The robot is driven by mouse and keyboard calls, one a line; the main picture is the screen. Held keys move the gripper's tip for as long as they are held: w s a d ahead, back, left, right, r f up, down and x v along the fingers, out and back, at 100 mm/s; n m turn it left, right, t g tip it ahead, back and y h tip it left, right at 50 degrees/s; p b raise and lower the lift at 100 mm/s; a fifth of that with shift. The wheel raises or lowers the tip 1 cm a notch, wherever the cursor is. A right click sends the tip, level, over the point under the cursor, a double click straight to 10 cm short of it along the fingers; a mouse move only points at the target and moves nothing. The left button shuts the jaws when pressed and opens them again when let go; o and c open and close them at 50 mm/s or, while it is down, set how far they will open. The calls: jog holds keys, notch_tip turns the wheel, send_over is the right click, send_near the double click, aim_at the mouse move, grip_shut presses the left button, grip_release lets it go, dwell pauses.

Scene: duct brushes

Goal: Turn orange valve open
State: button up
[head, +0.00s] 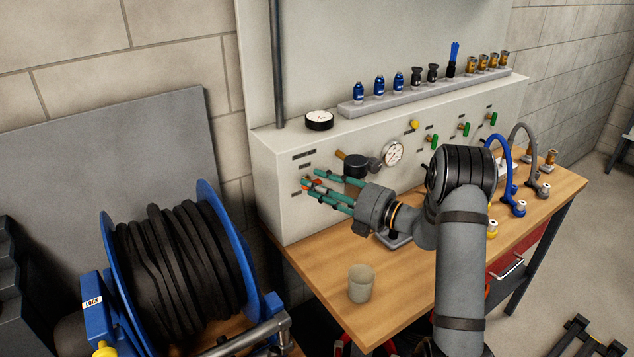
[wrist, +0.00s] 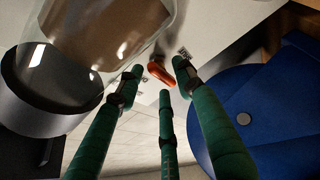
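The orange valve (wrist: 158,72) is a small orange handle on the pale panel, just beyond my fingertips in the wrist view. In the head view it shows as a bit of orange (head: 308,182) at the panel's left end, partly hidden by the fingers. My gripper (head: 319,184) has three green fingers reaching toward the panel. In the wrist view my gripper (wrist: 156,83) is open, with fingertips spread around the front of the valve. I cannot tell whether any finger touches it.
A clear bowl (wrist: 95,40) with a dark ring stands close on the left in the wrist view. A blue hose reel (head: 207,210) stands left of the wooden bench (head: 400,290). A cup (head: 361,284) stands on the bench below my arm. A gauge (head: 393,153) is on the panel.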

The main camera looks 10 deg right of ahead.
jog(key=shift+w+a, duration=0.15)
jog(key=shift+w, duration=0.05)
jog(key=shift+c, duration=0.5)
jog(key=c, duration=0.7)
grip_shut()
